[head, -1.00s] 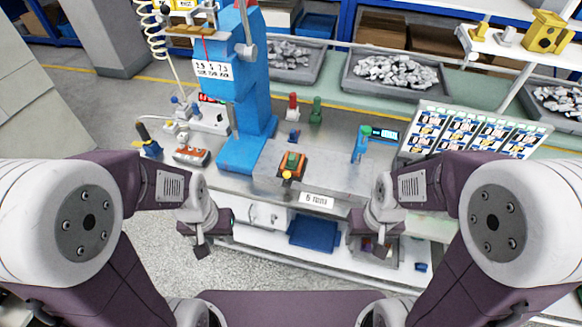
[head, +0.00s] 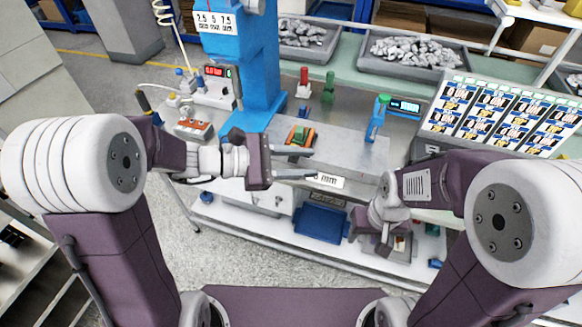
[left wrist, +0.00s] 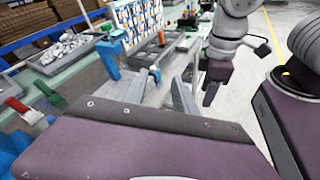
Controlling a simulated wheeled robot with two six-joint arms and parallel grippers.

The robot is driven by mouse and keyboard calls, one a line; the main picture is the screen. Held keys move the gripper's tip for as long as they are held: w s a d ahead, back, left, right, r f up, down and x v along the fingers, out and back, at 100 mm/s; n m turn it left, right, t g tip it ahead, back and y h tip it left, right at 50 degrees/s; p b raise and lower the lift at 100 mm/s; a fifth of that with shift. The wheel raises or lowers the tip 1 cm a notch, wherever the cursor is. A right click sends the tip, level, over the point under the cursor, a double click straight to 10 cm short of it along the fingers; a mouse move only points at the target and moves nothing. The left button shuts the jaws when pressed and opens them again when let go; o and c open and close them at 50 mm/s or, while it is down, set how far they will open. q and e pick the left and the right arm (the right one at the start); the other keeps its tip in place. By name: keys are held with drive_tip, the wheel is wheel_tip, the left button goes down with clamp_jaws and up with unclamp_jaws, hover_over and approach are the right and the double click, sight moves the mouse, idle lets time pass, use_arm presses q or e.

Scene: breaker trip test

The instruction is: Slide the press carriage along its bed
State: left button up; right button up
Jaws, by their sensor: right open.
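The orange carriage (head: 299,137) with a green block on it sits on the grey metal bed (head: 345,148), in front of the blue press (head: 262,75). My left gripper (head: 314,164) is open in the head view, its two grey fingers apart and pointing right, just in front of the carriage. Nothing shows between the fingers, and I cannot tell whether it touches the carriage. In the left wrist view its fingers (left wrist: 180,95) show beyond the purple palm; the carriage cannot be made out there. My right gripper (head: 383,248) is open and low in front of the bench.
A red post (head: 304,83) and a green post (head: 329,88) stand behind the bed. A blue stand with a green top (head: 378,117) is at the right, beside a sloped card board (head: 495,115). An orange box (head: 193,129) lies left. A blue tray (head: 320,224) is on the lower shelf.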

use_arm(q)
drive_tip(key=w+a+f+n+t+b, duration=0.7)
drive_tip(key=w+a+f+t+b, duration=0.15)
drive_tip(key=w+f+b, duration=0.45)
drive_tip(key=shift+g, duration=0.35)
drive_tip(key=x, duration=0.5)
drive_tip(key=f+p+x, duration=0.1)
drive_tip(key=x, duration=0.1)
drive_tip(key=shift+w+d, duration=0.1)
drive_tip(key=shift+d, duration=0.3)
use_arm(e)
wheel_tip(320, 180, down, 17)
drive_tip(key=shift+w+a+r, duration=0.2)
use_arm(q)
clamp_jaws()
